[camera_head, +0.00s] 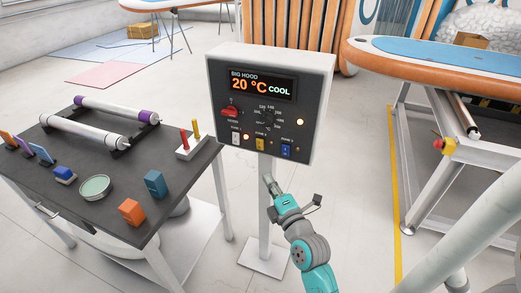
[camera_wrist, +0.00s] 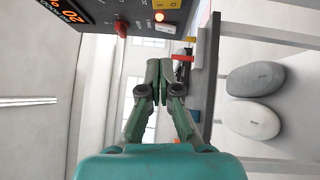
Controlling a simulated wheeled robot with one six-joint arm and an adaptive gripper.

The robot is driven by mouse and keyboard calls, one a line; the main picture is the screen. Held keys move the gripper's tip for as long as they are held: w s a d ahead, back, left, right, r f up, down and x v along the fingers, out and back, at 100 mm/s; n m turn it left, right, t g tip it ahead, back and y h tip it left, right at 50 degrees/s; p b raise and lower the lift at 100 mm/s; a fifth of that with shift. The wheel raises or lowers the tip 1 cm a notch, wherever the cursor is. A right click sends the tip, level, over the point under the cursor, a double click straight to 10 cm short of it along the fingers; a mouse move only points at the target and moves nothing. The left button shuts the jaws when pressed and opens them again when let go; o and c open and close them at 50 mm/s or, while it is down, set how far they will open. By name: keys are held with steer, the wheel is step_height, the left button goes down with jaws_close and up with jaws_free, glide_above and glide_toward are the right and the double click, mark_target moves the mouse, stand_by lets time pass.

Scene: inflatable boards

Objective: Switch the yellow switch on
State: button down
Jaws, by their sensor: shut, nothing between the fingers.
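The yellow switch (camera_head: 261,144) is the middle of three switches along the bottom of the dark control panel (camera_head: 292,110). It also shows at the top edge of the wrist view (camera_wrist: 167,4), partly cut off. Its rocker position is too small to tell, and no lit lamp is clear beside it. My gripper (camera_head: 268,179) is below the panel, pointing up towards the switch row and apart from it. In the wrist view its fingers (camera_wrist: 157,72) are together with nothing between them.
A white switch (camera_head: 236,138) with a lit lamp is left of the yellow one, and a blue switch (camera_head: 285,151) is right. A red knob (camera_head: 229,112) is above. A dark table (camera_head: 75,178) with several objects stands left. An inflatable board (camera_head: 450,65) lies on a frame right.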

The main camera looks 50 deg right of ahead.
steer(key=shift+w, duration=0.1)
glide_toward(256, 142)
steer(key=w+a, duration=0.1)
steer(key=w, duration=0.3)
steer(key=shift+w+d+r, duration=0.15)
steer(key=shift+w+d, duration=0.1)
steer(key=shift+d, duration=0.35)
steer(key=shift+w+d+r, duration=0.1)
steer(key=shift+w+d, duration=0.2)
steer(key=shift+d, duration=0.3)
steer(key=shift+w+d+r, duration=0.15)
steer(key=shift+w+d, duration=0.1)
steer(key=shift+d, duration=0.35)
steer(key=shift+d+r, duration=0.1)
steer(key=shift+d, duration=0.05)
